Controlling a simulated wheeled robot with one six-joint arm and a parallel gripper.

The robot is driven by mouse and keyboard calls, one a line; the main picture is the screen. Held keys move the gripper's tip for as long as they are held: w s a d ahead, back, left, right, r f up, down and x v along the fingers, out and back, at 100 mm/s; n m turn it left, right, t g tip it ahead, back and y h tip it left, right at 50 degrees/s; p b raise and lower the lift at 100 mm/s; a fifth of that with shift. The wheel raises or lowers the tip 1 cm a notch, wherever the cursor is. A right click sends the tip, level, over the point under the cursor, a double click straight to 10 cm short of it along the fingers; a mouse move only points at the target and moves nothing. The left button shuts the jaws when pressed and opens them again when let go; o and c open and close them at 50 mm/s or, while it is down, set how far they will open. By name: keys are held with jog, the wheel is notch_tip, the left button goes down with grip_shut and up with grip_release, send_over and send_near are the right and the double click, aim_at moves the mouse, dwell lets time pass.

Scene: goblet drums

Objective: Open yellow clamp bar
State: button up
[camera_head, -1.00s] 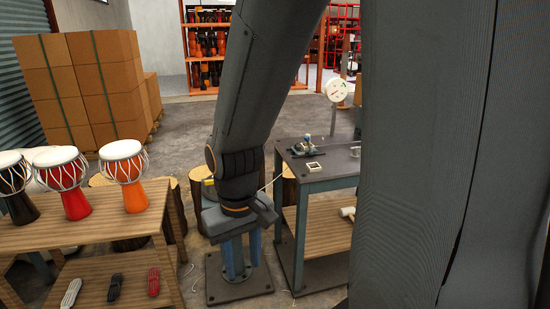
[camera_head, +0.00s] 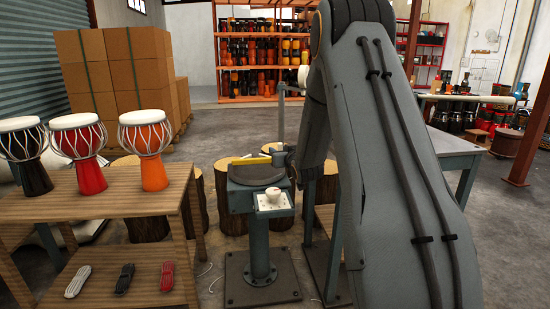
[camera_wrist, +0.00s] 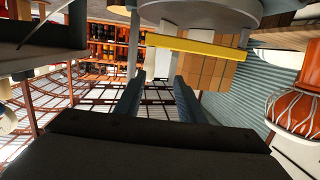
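The yellow clamp bar (camera_head: 250,161) lies level across the top of a round dark plate (camera_head: 256,174) on a grey-blue pedestal (camera_head: 258,235). In the wrist view the same yellow bar (camera_wrist: 197,47) runs across the upper middle, below the plate's pale rim. My gripper (camera_wrist: 157,88) shows there with two blue fingers spread apart and nothing between them. The bar lies beyond the fingertips, up and to the right in that picture, and looks apart from them. In the head view my arm hides part of the area right of the pedestal.
A white knob (camera_head: 273,194) sits on a small panel on the pedestal's front. A wooden shelf (camera_head: 110,210) with several goblet drums stands at the left. Log stumps (camera_head: 233,195) stand behind the pedestal. A grey table (camera_head: 450,148) is partly hidden behind my arm at the right.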

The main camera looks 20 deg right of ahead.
aim_at(281, 148)
jog(key=shift+w+d+f+t+b, duration=0.2)
jog(key=shift+w+d+t+b, duration=0.2)
jog(key=shift+w+d, duration=0.2)
jog(key=shift+w+d+f+t+b, duration=0.15)
jog(key=shift+w+d+t+b, duration=0.1)
jog(key=shift+w+d+t, duration=0.35)
jog(key=w+d+b, duration=0.1)
jog(key=w, duration=0.6)
jog(key=shift+w, duration=0.15)
jog(key=shift+r, duration=0.1)
grip_shut()
